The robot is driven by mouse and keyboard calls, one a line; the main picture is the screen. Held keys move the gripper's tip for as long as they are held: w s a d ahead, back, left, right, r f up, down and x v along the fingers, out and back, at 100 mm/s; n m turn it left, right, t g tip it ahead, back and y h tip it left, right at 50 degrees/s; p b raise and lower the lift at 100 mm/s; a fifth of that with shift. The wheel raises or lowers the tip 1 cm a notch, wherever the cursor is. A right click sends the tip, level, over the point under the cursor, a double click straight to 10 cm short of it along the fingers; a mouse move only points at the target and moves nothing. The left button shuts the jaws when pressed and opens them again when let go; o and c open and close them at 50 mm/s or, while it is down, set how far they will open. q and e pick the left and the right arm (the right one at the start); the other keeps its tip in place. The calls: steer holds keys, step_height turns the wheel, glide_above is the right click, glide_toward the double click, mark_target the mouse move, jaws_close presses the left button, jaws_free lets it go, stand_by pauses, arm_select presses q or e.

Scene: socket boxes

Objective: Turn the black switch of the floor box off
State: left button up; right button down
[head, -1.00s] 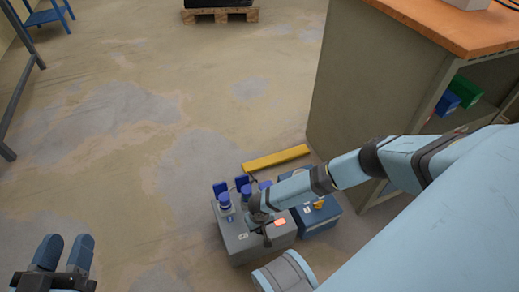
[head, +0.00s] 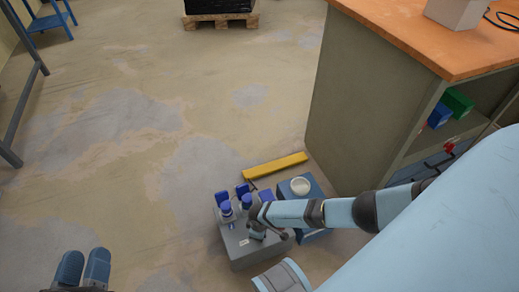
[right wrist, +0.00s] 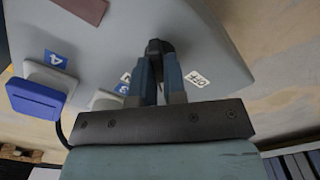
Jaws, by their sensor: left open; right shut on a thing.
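The grey floor box (head: 240,258) stands on the floor at lower centre in the head view, and its top (right wrist: 215,35) fills much of the right wrist view. The black switch (right wrist: 158,45) sits between the fingertips of my right gripper (right wrist: 160,68), which is shut on it. A white OFF label (right wrist: 197,79) lies right of the fingers, and another white label (right wrist: 126,77), partly hidden, lies left. In the head view my right gripper (head: 260,232) covers the switch. My left gripper (head: 82,265) is open and empty at lower left.
Blue plugs (head: 226,208) stand on the grey box; one shows large in the wrist view (right wrist: 36,97). A blue box (head: 316,188) with a white round socket stands beside it. A yellow bar (head: 275,165) lies behind. A workbench (head: 365,110) stands right. Floor at left is clear.

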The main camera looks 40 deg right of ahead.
steer(key=n, duration=0.4)
steer(key=shift+n, duration=1.8)
steer(key=c, duration=1.2)
jaws_free()
